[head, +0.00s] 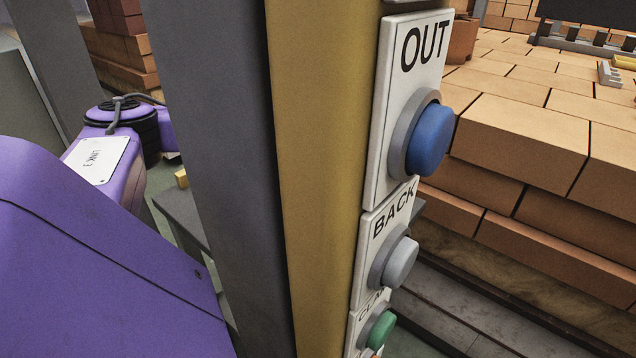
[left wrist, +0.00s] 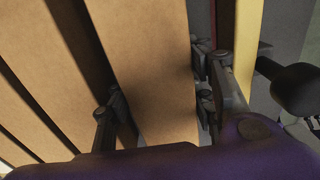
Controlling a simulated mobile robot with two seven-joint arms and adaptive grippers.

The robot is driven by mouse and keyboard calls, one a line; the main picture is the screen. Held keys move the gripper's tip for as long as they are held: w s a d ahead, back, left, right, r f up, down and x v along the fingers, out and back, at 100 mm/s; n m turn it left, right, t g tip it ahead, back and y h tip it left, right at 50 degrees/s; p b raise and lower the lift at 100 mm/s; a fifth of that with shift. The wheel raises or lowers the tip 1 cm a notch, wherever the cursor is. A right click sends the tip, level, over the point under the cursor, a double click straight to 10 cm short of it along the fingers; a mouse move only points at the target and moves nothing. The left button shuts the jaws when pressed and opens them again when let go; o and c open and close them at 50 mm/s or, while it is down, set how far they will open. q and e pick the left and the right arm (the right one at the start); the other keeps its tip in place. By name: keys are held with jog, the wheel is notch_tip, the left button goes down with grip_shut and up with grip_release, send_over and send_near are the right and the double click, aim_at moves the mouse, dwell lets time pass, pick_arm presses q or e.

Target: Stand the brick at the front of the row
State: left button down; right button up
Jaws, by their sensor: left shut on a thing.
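In the left wrist view my left gripper (left wrist: 158,108) has a dark finger on each side of a tan brick (left wrist: 145,55) and is shut on it. The brick extends up to the top edge of that view. More tan bricks (left wrist: 55,85) stand in a row to its left, with dark gaps between them. The held brick's lower end is out of sight. In the head view my left gripper and the brick are not visible; a post blocks much of that view. My right gripper is in neither view.
A grey and yellow post (head: 315,180) fills the middle of the head view. It carries blue OUT (head: 430,140), grey BACK (head: 400,263) and green (head: 381,329) buttons. Stacked bricks (head: 515,135) lie at right. A yellow upright (left wrist: 246,45) stands right of the gripper in the wrist view.

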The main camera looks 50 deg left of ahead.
pick_arm(q)
jog(key=shift+r, duration=0.15)
jog(key=c, duration=1.1)
grip_release()
jog(key=shift+f, duration=0.2)
notch_tip(320, 180, up, 12)
jog(key=shift+r, duration=0.2)
